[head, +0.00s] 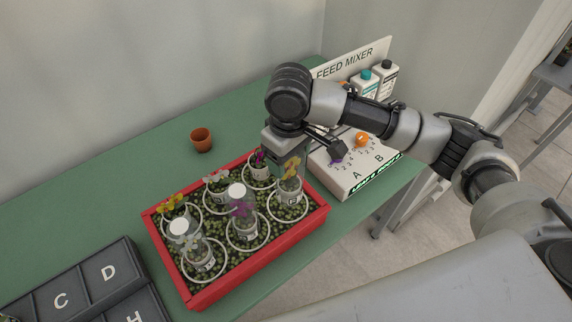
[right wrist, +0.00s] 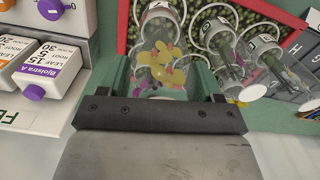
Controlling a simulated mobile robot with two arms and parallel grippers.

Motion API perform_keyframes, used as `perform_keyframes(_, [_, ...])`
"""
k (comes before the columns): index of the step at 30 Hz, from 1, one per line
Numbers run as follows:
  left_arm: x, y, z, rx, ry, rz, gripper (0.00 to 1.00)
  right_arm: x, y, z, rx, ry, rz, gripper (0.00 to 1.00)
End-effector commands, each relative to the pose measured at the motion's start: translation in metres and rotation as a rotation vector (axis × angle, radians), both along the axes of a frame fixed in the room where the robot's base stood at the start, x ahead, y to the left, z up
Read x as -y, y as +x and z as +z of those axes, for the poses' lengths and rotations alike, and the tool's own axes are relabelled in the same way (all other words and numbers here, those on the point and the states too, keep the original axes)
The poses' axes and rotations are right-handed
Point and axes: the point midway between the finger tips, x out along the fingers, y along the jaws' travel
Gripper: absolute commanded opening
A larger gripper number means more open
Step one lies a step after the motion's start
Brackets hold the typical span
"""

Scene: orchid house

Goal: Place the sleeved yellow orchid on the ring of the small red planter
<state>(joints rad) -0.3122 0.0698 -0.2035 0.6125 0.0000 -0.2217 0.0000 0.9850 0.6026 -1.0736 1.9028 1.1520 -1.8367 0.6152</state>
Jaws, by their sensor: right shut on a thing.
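The sleeved yellow orchid (head: 291,184) is at the right end of the red planter (head: 245,276), its pot within a wire ring (head: 273,212). I cannot tell whether it rests there or hangs slightly above. My right gripper (head: 287,157) is over that end, shut on the orchid's clear sleeve. In the right wrist view, yellow blooms (right wrist: 160,65) show through the sleeve between the fingers (right wrist: 161,84). Other orchids stand in rings beside it, including a sleeved purple one (head: 240,224) and a sleeved white one (head: 199,254). My left gripper is out of view.
An empty terracotta pot (head: 201,141) stands behind the planter on the green bench (head: 130,190). A feed mixer (head: 352,178) with bottles (head: 385,80) is close on the right, beneath my right arm. Dark lettered compartments (head: 85,285) lie at front left.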

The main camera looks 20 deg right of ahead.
Motion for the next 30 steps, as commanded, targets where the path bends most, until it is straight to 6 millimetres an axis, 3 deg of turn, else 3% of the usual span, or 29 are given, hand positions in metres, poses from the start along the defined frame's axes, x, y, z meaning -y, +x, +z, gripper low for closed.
perform_keyframes(3, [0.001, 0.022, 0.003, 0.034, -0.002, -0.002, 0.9, -0.003, 0.007, -0.005, 0.0, -0.001, -0.001, 0.23])
perform_keyframes(6, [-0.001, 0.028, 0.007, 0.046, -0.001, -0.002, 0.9, -0.003, 0.008, -0.015, -0.002, -0.002, -0.001, 0.23])
perform_keyframes(13, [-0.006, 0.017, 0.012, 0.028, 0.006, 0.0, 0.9, -0.003, 0.007, -0.044, 0.0, -0.002, -0.001, 0.23])
perform_keyframes(24, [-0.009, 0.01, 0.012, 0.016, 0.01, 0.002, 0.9, -0.003, 0.007, -0.048, 0.0, -0.001, -0.001, 0.23])
perform_keyframes(25, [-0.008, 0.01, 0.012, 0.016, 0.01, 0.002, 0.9, -0.003, 0.007, -0.049, 0.0, -0.001, 0.0, 0.66])
perform_keyframes(30, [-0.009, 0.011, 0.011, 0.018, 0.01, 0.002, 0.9, -0.003, 0.007, -0.048, 0.001, -0.002, 0.0, 0.9])
